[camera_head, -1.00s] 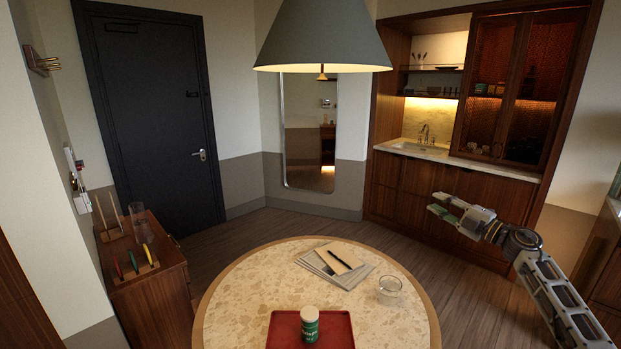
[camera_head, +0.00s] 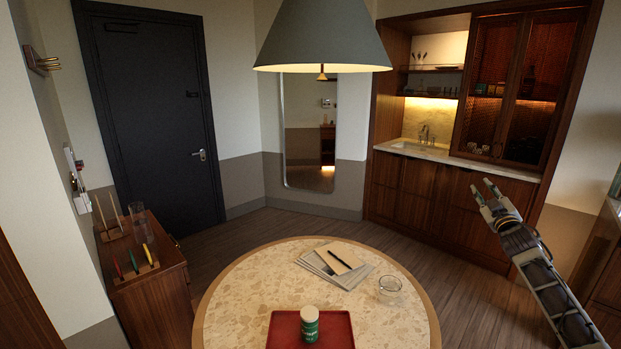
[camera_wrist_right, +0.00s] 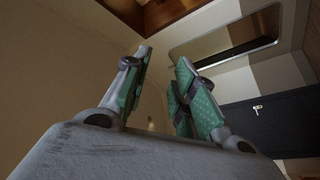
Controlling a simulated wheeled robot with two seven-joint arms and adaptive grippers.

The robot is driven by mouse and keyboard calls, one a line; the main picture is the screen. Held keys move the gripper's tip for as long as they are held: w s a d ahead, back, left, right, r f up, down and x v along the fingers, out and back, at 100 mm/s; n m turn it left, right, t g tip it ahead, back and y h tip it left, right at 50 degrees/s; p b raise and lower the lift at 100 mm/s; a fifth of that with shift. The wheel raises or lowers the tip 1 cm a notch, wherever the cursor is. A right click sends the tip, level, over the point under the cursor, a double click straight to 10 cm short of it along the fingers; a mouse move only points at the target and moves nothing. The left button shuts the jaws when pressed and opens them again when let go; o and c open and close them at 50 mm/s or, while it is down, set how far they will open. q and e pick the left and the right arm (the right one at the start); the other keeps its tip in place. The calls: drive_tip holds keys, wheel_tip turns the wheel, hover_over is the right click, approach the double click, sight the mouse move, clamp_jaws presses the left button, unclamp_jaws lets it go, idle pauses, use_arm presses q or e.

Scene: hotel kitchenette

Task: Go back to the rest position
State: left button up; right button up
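My right gripper (camera_head: 484,190) is raised in the air at the right of the head view, to the right of the round table and in front of the wooden kitchenette. Its fingers point up and to the left. In the right wrist view my right gripper (camera_wrist_right: 160,82) shows its green finger pads apart, with nothing between them. My left gripper is not in view.
The round table (camera_head: 240,285) holds a red tray (camera_head: 283,330) with a green can (camera_head: 309,324), a notebook with a pen (camera_head: 343,261) and a clear glass (camera_head: 389,289). A wooden cabinet (camera_head: 150,290) stands left. A lamp (camera_head: 322,35) hangs above the table.

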wheel_tip(320, 180, down, 30)
drive_tip(key=s+m+g, duration=0.3)
drive_tip(key=g, duration=0.3)
drive_tip(key=s+a+f+g, duration=0.15)
drive_tip(key=s+f, duration=0.35)
drive_tip(key=f, duration=0.5)
drive_tip(key=s+a+f+g, duration=0.1)
drive_tip(key=s+a+f, duration=0.3)
drive_tip(key=f, duration=0.5)
drive_tip(key=s+a+f+g, duration=0.2)
drive_tip(key=s+f, duration=0.3)
drive_tip(key=f, duration=0.5)
drive_tip(key=s+a+f+m+g+y, duration=0.15)
drive_tip(key=s+a+f, duration=0.25)
drive_tip(key=s+f, duration=0.75)
drive_tip(key=s+a+f+n+g, duration=0.1)
drive_tip(key=s+a+f+g, duration=0.3)
drive_tip(key=s+f, duration=0.75)
drive_tip(key=s+a+f+g, duration=0.1)
drive_tip(key=s+a, duration=0.3)
drive_tip(key=s, duration=0.6)
drive_tip(key=s+a+f+g+y, duration=0.1)
drive_tip(key=s+a+f, duration=0.3)
drive_tip(key=s, duration=0.7)
drive_tip(key=s+a+f+g, duration=0.1)
drive_tip(key=s+a, duration=0.3)
drive_tip(key=s, duration=0.7)
drive_tip(key=shift+s+a+f+m+g, duration=0.2)
drive_tip(key=shift+f+m+g, duration=0.15)
drive_tip(key=shift+f, duration=0.5)
